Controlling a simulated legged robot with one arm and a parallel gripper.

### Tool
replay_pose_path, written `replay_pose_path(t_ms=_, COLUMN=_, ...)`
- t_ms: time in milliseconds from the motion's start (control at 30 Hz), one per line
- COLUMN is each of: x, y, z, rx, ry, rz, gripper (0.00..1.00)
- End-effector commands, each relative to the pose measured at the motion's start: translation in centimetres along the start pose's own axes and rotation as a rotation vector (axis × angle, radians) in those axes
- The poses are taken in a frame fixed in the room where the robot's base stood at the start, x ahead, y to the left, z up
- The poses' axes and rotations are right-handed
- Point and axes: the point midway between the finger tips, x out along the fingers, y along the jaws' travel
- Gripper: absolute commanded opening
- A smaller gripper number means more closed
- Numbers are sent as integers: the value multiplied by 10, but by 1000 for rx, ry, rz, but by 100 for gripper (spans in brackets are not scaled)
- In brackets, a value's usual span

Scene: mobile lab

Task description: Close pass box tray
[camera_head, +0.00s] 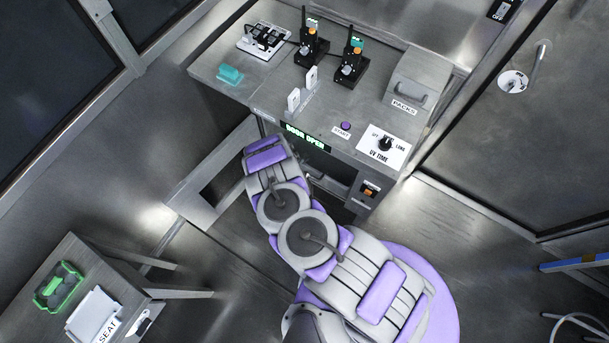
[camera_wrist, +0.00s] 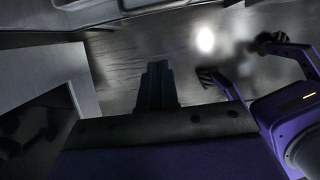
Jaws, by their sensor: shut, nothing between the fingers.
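The pass box (camera_head: 340,168) is built into the front of the grey counter, under a green display reading "DOOR OPEN" (camera_head: 306,138). Its dark front opening is partly hidden by my arm. A grey frame with a dark gap (camera_head: 212,182) stands out at the left of the counter front. I cannot tell whether it is the tray or a door. My gripper is hidden or unclear in the head view, near the pass box front. In the wrist view my gripper (camera_wrist: 158,72) is shut and empty, above the floor. A light grey panel (camera_wrist: 42,62) stands at its left, apart from it.
The counter holds two radios (camera_head: 311,45), a teal object (camera_head: 230,74), a purple START button (camera_head: 345,126) and a UV TIME dial (camera_head: 385,144). A side table (camera_head: 110,280) with a green tray (camera_head: 58,286) stands lower left. Floor is clear between them.

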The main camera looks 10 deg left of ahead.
Motion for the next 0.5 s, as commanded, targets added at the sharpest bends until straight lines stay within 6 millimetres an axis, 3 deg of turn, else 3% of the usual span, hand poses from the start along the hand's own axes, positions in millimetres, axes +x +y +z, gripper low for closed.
replay_pose_path(t_ms=500, x=75, y=-2, z=-1, rx=2, ry=2, rz=2, gripper=0)
